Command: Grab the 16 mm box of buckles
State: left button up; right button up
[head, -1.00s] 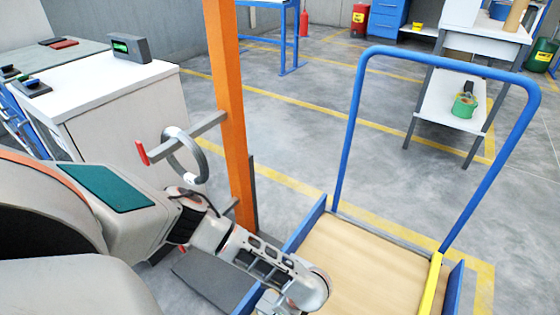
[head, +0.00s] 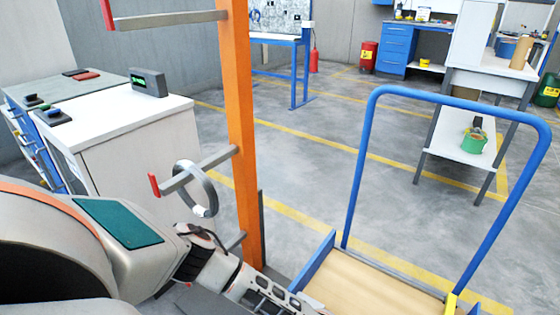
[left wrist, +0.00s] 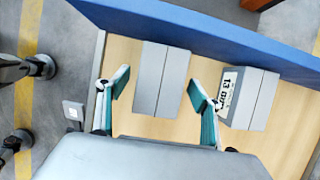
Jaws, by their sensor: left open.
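In the left wrist view two grey boxes sit on the cart's wooden deck (left wrist: 122,52). The plain grey box (left wrist: 162,82) shows no label. The other grey box (left wrist: 252,100), to its right, has a white label (left wrist: 227,94) with dark print that seems to start with "13"; I cannot read it surely. No label reading 16 mm is legible. My left gripper (left wrist: 158,94) is open, its two fingers on either side of the plain box's near part; contact is not visible. In the head view the left gripper is below the frame. My right gripper is not in view.
The cart's blue side board (left wrist: 215,32) runs behind the boxes. In the head view the blue cart handle (head: 455,98) rises at right. An orange post (head: 240,130) with side arms carries a grey ring (head: 207,190) near my left arm. A white cabinet (head: 120,135) stands left.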

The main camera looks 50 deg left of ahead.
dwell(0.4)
pick_arm(q)
jog(key=c, duration=1.6)
